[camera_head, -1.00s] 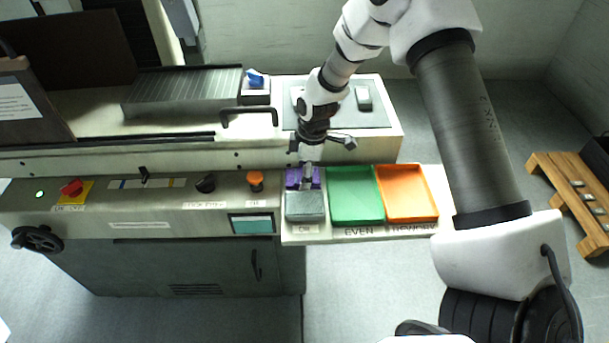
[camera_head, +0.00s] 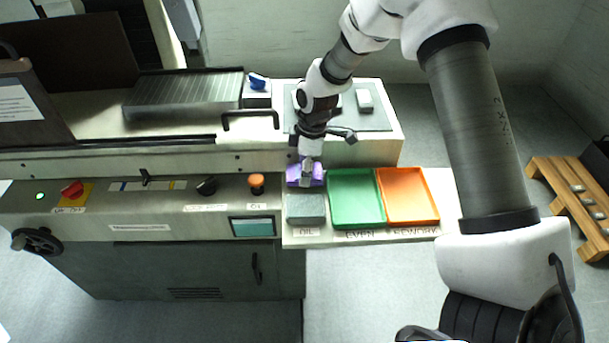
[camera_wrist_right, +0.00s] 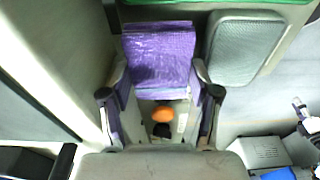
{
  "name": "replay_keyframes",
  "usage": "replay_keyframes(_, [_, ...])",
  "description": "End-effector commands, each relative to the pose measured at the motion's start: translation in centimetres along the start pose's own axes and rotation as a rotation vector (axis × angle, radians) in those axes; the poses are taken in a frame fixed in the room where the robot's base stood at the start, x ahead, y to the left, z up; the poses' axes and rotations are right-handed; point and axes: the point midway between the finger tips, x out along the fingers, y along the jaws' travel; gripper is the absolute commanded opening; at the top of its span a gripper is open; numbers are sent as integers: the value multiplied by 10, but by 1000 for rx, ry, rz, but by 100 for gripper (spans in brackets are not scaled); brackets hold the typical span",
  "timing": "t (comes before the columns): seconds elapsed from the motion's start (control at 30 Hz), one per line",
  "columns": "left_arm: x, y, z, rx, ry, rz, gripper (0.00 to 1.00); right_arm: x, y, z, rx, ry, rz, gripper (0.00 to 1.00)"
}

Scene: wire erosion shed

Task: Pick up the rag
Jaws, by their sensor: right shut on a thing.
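The rag is a purple folded cloth (camera_head: 316,178) at the left end of the tray shelf, just behind the grey pad. In the right wrist view the rag (camera_wrist_right: 160,58) spans the space between the two fingers. My right gripper (camera_head: 306,178) comes down on it from above and is shut on it. The rag seems slightly raised, but its underside is hidden, so I cannot tell how far it is clear of the surface. My left gripper is not in view.
A grey pad (camera_head: 306,208) labelled OIL lies close in front of the rag. A green tray (camera_head: 356,221) and an orange tray (camera_head: 408,221) are to the right. An orange knob (camera_head: 256,181) stands on the console to the left, and a black handle (camera_head: 250,113) behind.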

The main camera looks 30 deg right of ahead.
Motion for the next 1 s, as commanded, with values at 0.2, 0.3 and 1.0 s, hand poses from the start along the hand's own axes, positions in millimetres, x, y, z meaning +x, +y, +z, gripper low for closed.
replay_keyframes(0.2, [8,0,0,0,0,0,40,-9,-39,-2,-2,0,-1,32])
replay_keyframes(0.3, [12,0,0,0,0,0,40,-11,-66,-2,-4,-2,-1,32])
replay_keyframes(1.0, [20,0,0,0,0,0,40,-21,-160,-5,0,1,2,32])
